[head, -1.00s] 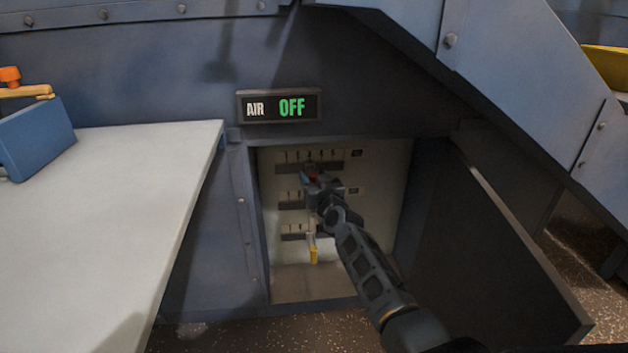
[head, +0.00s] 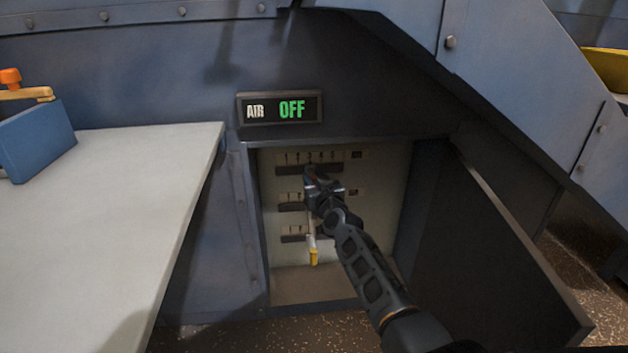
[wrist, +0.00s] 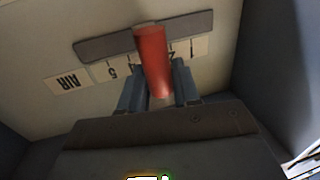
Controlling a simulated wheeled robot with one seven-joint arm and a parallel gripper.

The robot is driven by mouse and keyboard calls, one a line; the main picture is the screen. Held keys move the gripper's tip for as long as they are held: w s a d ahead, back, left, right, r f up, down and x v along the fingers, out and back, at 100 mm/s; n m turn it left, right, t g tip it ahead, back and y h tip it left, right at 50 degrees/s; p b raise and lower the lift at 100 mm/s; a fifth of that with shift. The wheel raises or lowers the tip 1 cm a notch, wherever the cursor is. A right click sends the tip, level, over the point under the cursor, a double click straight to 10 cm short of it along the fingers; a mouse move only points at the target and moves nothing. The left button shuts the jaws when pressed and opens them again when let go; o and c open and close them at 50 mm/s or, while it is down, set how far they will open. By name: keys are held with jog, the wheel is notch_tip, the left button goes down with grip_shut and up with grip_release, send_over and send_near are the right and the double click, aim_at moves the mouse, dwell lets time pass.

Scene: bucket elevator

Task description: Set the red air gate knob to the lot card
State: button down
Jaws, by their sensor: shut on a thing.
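The red air gate knob (wrist: 152,62) stands out from the top slot in the wrist view, where the picture is upside down. It hides the scale mark between 4 and 2 on the scale (wrist: 112,70) beside the AIR label. My gripper (wrist: 158,80) has one finger on each side of the knob and is shut on it. In the head view my gripper (head: 314,182) is inside the open cabinet and covers most of the knob. The display (head: 279,107) above reads AIR OFF. I cannot make out a lot card in these views.
Two lower slots sit below the top one, partly hidden by my arm. A yellow-tipped lever (head: 313,256) hangs at the lowest slot. The cabinet door (head: 500,240) stands open at the right. A pale table (head: 110,220) with a blue block (head: 38,140) is at the left.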

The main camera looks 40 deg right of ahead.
jog(key=w+a, duration=0.1)
jog(key=w+a+p, duration=0.1)
jog(key=a, duration=0.1)
jog(key=shift+p, duration=0.3)
jog(key=c, duration=0.9)
grip_release()
jog(key=p+v, duration=0.3)
jog(key=v, duration=0.5)
jog(key=shift+p, duration=0.4)
jog(key=shift+w+d, duration=0.1)
